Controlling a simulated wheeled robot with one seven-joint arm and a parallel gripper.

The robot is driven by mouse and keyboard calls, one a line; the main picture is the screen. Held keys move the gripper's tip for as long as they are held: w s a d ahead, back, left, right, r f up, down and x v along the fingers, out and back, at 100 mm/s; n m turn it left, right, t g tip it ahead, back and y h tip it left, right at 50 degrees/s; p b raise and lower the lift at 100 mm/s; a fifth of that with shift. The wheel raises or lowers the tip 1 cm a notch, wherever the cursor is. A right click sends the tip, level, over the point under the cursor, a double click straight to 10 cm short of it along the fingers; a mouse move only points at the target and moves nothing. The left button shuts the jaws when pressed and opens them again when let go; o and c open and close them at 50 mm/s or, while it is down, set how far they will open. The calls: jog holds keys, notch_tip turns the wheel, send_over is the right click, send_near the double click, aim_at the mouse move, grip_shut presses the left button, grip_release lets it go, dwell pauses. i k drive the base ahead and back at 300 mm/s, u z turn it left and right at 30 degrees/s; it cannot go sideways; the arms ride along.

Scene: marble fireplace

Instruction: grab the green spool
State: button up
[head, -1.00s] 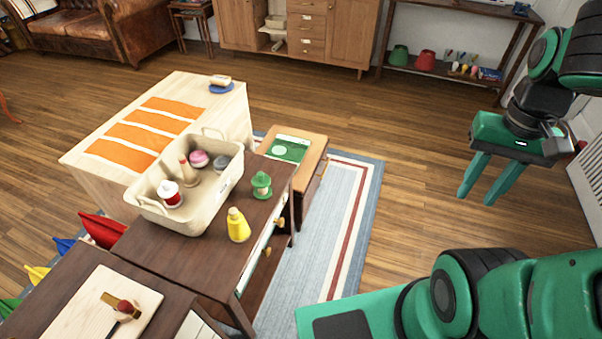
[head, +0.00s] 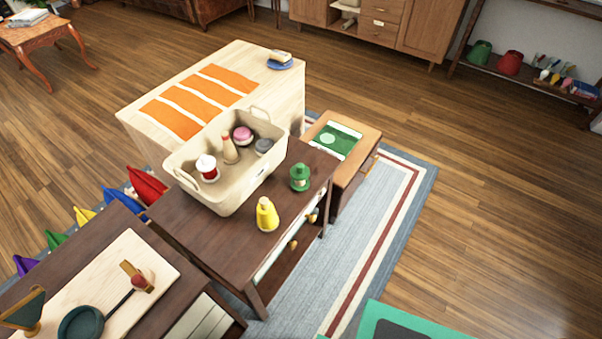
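A green spool-like object (head: 300,178) stands upright on the dark wooden table (head: 245,247), near its right edge. It is to the right of the cream tub (head: 227,201) and apart from it. A yellow bottle-shaped object (head: 266,215) stands in front of it, to the lower left. My gripper is out of view; only a green part of my own body shows at the bottom edge.
The tub holds several small items. A low wooden stand (head: 368,158) is behind the spool. A cutting board (head: 157,262) and a dark pan (head: 80,323) are at lower left. The striped rug (head: 350,260) and floor on the right are clear.

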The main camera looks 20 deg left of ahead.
aim_at(300, 173)
jog(key=u, duration=0.1)
jog(key=k, duration=0.75)
jog(key=u, duration=0.85)
jog(key=i, duration=1)
jog(key=u, duration=0.05)
jog(key=k, duration=0.5)
jog(key=u, duration=0.65)
